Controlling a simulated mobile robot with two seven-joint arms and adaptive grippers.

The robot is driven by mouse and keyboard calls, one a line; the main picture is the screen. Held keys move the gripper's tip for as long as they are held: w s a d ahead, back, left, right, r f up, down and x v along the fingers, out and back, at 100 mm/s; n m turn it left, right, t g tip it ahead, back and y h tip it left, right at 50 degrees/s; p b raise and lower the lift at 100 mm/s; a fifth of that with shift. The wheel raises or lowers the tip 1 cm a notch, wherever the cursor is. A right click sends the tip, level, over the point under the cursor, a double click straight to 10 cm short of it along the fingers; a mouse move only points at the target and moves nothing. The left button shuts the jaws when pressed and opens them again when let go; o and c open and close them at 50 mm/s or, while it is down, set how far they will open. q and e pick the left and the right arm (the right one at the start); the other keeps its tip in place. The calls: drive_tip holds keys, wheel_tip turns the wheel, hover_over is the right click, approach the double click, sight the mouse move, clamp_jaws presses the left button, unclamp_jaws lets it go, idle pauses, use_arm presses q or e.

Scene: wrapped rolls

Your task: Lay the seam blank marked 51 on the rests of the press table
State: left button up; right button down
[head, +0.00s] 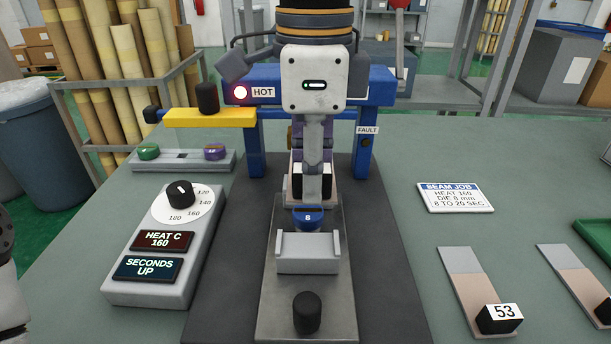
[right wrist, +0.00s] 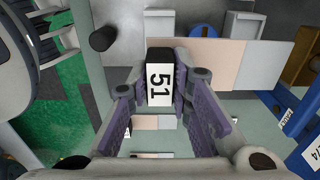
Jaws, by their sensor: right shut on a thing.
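The seam blank marked 51 (right wrist: 158,84) has a black end block with a white label. Its flat pink and grey strip (right wrist: 210,58) reaches to the right in the right wrist view. My right gripper (right wrist: 160,98) is shut on the black block, with purple pads on both sides. In the head view my arm hides most of the gripper and blank. On the press table, a grey upright rest (head: 308,255) stands in front of a blue die marked 8 (head: 308,217). I cannot tell whether the blank touches any rest. My left gripper is out of view.
The blue press frame (head: 255,150) with a lit HOT lamp (head: 240,92) stands behind. A black knob (head: 306,313) rises at the plate's front. The heat control box (head: 162,245) is left. Blank 53 (head: 500,318) lies at right, near the job card (head: 455,196).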

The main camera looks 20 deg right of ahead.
drive_tip(key=shift+w+a+r, duration=0.1)
drive_tip(key=shift+w+a, duration=0.15)
drive_tip(key=shift+w, duration=0.1)
drive_tip(key=shift+s+d, duration=0.2)
drive_tip(key=shift+s, duration=0.05)
hover_over(308, 241)
drive_tip(key=shift+s+f, duration=0.1)
drive_tip(key=shift+f, duration=2.4)
drive_tip(key=shift+f, duration=1.4)
drive_tip(key=c, duration=1.4)
unclamp_jaws()
drive_tip(key=shift+o, duration=0.2)
drive_tip(key=shift+r, duration=0.1)
